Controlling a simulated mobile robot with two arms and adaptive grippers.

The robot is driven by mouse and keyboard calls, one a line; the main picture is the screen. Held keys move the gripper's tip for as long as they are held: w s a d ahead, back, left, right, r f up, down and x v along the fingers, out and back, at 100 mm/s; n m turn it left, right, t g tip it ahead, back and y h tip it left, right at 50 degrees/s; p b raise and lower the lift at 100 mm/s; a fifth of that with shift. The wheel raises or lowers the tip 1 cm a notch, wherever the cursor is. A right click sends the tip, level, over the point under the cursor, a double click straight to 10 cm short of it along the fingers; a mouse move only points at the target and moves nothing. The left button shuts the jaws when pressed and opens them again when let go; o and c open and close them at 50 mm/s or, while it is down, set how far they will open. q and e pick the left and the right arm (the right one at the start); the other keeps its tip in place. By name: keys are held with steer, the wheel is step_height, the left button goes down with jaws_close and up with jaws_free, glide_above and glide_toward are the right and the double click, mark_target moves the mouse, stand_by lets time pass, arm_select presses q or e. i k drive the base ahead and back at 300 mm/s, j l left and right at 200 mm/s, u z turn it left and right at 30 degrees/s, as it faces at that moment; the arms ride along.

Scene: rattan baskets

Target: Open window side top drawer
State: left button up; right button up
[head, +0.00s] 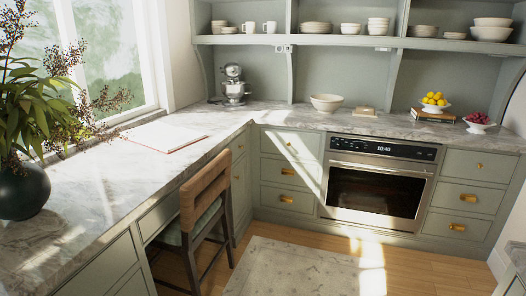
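The window-side counter (95,185) runs along the left under the window (105,45). Below it, a top drawer front (105,272) at the lower left looks closed; its handle is not visible. A slim drawer front (159,216) above the knee space also looks closed. Farther back, a top drawer front (239,146) beyond the chair appears closed, seen at a steep angle. I cannot tell which of these the task names. Neither of my grippers is in view.
A wooden chair (203,205) stands at the knee space, partly hiding the cabinets. A dark vase with a plant (22,190) and an open book (160,137) are on the counter. A rug (290,268) covers the floor before the oven (375,185).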

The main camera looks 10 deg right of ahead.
mark_target(302, 144)
steer(key=i+l+z, duration=0.35)
steer(key=i, duration=0.6)
steer(key=i+z, duration=0.3)
steer(key=i, duration=0.65)
